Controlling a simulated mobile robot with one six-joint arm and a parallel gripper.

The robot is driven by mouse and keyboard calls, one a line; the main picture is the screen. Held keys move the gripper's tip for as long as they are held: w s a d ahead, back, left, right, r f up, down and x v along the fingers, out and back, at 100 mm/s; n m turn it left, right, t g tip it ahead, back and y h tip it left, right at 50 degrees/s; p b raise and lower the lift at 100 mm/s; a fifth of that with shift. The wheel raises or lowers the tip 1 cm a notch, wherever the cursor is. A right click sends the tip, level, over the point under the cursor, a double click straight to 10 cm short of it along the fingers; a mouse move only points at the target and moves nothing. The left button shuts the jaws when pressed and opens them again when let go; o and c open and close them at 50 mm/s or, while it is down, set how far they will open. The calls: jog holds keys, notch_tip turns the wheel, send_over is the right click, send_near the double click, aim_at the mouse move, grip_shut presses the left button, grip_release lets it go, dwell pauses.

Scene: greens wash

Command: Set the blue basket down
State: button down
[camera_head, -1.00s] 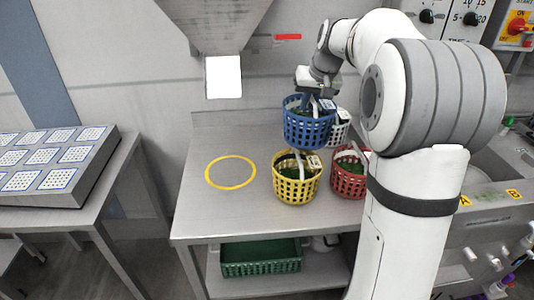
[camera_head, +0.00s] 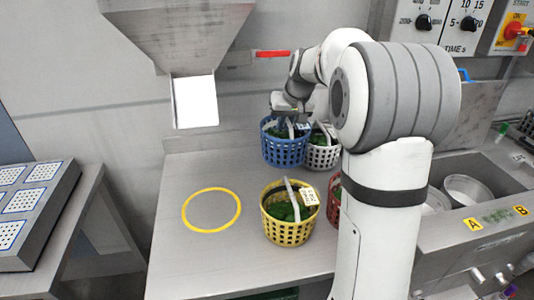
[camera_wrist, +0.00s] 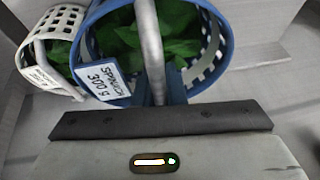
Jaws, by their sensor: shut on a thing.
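The blue basket (camera_head: 284,152) holds green leaves and is at the back of the steel table, just left of the white basket.
A white basket (camera_head: 322,155) stands close on the right. A yellow basket (camera_head: 289,229) stands in front, and a red basket (camera_head: 334,197) is mostly behind my arm. A yellow ring (camera_head: 211,228) marks bare table on the left. A metal hopper (camera_head: 190,50) hangs above.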

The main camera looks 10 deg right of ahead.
aim_at(285, 137)
notch_tip(285, 137, down, 7)
jog(key=shift+f+b, duration=0.1)
jog(key=shift+b, duration=0.2)
jog(key=shift+w+a, duration=0.65)
jog(key=shift+a, duration=0.2)
jog(key=shift+w+a, duration=0.65)
jog(key=shift+a, duration=0.2)
jog(key=shift+s+d+f, duration=0.1)
jog(key=shift+f, duration=0.45)
jog(key=c, duration=2)
grip_release()
jog(key=shift+f, duration=0.15)
jog(key=o, duration=0.5)
